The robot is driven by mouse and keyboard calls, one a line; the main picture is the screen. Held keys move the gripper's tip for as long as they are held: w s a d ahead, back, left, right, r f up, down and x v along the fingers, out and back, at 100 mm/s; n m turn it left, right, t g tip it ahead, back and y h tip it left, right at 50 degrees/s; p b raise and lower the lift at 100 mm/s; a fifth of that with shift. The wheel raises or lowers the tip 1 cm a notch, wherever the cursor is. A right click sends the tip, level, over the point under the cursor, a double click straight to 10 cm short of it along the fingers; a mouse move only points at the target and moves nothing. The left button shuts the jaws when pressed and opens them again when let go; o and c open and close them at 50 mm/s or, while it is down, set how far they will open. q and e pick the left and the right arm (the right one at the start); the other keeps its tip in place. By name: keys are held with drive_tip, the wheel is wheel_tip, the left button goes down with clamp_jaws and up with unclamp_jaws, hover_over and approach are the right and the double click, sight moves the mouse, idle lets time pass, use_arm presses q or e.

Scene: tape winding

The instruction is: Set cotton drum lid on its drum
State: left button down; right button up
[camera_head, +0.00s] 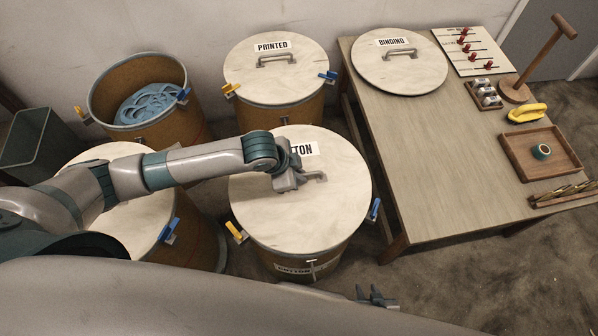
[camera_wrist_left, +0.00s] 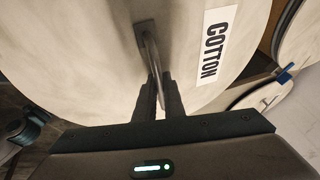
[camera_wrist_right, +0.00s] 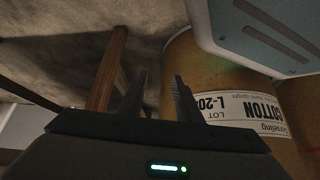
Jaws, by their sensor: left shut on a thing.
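The cotton drum lid (camera_head: 300,220) is a pale round disc with a COTTON label and a metal handle (camera_head: 318,177). It covers the top of the brown cotton drum (camera_head: 318,266) and looks about level; I cannot tell whether a small gap remains. My left gripper (camera_head: 299,182) is shut on the handle, which shows between its fingers in the left wrist view (camera_wrist_left: 152,62). My right gripper (camera_head: 376,296) is low in front of the drum, empty, its fingers apart in the right wrist view (camera_wrist_right: 160,80). The drum's label (camera_wrist_right: 240,106) shows there too.
A yellow clamp (camera_head: 237,232) and a blue clamp (camera_head: 374,210) stick out at the drum's sides. The PRINTED drum (camera_head: 280,80) stands behind, an open drum (camera_head: 140,95) back left. The table (camera_head: 430,180) on the right holds the BINDING lid (camera_head: 400,65) and a tray (camera_head: 540,155).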

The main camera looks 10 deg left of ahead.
use_arm(q)
drive_tip(key=shift+f+b, duration=0.35)
drive_tip(key=shift+f, duration=1)
drive_tip(key=c, duration=1.8)
unclamp_jaws()
drive_tip(key=shift+o, duration=0.2)
drive_tip(key=shift+f, duration=0.15)
drive_tip(key=v, duration=1.7)
drive_tip(key=shift+r, duration=0.35)
drive_tip(key=shift+p, duration=0.3)
